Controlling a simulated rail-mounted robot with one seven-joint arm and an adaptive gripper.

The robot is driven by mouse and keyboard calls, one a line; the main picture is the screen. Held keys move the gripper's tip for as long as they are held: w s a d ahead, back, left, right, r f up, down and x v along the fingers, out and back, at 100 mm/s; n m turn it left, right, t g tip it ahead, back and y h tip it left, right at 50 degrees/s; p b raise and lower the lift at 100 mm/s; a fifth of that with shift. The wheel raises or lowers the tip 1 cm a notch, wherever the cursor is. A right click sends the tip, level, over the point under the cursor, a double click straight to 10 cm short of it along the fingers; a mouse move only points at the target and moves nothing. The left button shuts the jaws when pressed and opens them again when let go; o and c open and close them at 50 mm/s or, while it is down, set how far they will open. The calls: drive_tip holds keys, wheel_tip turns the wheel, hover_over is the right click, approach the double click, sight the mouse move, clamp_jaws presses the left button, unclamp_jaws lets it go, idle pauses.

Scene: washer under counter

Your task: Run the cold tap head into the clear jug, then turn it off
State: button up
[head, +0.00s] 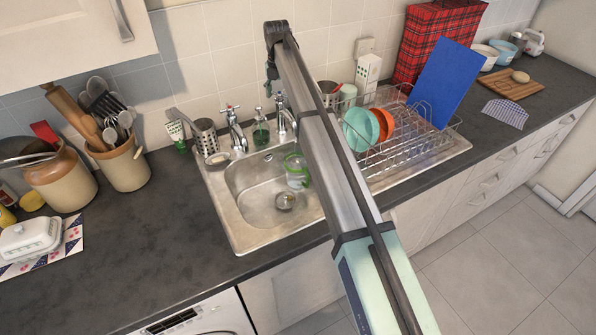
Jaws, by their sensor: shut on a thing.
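Two chrome taps stand at the back of the sink. The left tap (236,133) has a cross head. The right tap, the cold one by its place, has its head (281,100) up by my gripper (268,89). My gripper hangs down from the arm's far end, small and dark, and is shut at the cold tap head; the exact contact is too small to make out. The clear jug (296,172), with a green rim, stands in the sink below the right tap, partly hidden by my arm. Water in it or from the spout cannot be made out.
The steel sink (238,196) has a drying rack (420,150) with bowls and a blue board on its right. A green bottle (261,133) stands between the taps. A utensil crock (122,165) is left. The counter (165,225) front-left is clear.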

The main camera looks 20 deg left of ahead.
drive_tip(key=m, duration=0.4)
drive_tip(key=shift+s+d+f+p, duration=0.1)
drive_tip(key=shift+p, duration=0.2)
drive_tip(key=m, duration=0.3)
drive_tip(key=shift+m, duration=0.3)
drive_tip(key=o, duration=0.9)
drive_tip(key=shift+r+p, duration=1.75)
drive_tip(key=shift+r, duration=2.35)
